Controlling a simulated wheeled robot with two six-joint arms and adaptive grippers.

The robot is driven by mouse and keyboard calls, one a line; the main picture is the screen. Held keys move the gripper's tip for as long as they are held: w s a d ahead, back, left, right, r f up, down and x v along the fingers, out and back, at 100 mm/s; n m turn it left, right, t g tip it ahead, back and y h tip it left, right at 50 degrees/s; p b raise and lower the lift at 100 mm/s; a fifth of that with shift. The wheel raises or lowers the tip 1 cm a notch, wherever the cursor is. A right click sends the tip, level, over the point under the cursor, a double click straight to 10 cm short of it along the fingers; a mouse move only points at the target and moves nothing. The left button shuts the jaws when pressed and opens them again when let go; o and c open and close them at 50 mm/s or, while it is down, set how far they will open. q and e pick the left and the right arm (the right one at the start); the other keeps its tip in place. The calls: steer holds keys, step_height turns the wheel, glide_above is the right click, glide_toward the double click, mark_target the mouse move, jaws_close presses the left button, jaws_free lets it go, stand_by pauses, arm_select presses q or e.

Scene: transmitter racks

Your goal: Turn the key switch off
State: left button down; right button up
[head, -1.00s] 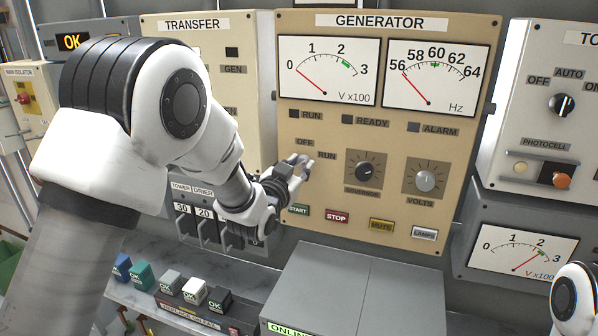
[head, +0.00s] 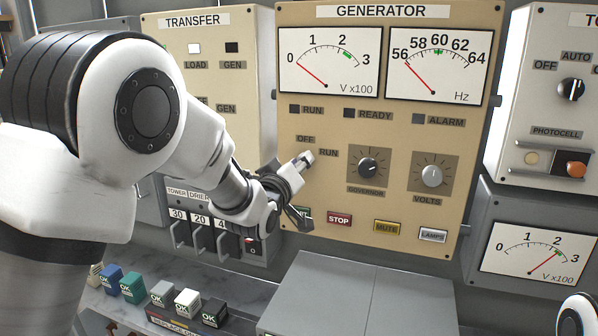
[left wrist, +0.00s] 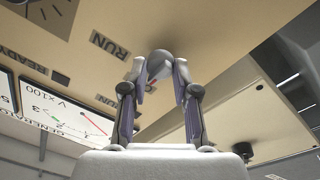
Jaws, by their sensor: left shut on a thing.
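The key switch (left wrist: 158,62) is a small silver piece on the beige generator panel (head: 330,225), by the OFF and RUN labels. In the head view my left gripper (head: 300,164) is at the switch, below the OFF label and left of RUN. The gripper covers most of the switch, so its exact angle is hard to tell. In the left wrist view the two fingers are closed around the silver piece, close to the panel face.
Governor knob (head: 368,167) and volts knob (head: 431,176) are to the right. The stop button (head: 339,219) is below; my gripper partly covers the start button. Breaker levers (head: 200,238) are lower left. A grey cabinet (head: 365,295) stands in front below. Both generator meters read at their low ends.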

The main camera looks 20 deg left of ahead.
arm_select(q)
steer(key=shift+n, duration=0.6)
steer(key=c, duration=0.9)
jaws_free()
steer(key=s, duration=1.1)
steer(key=shift+s+a+f, duration=0.4)
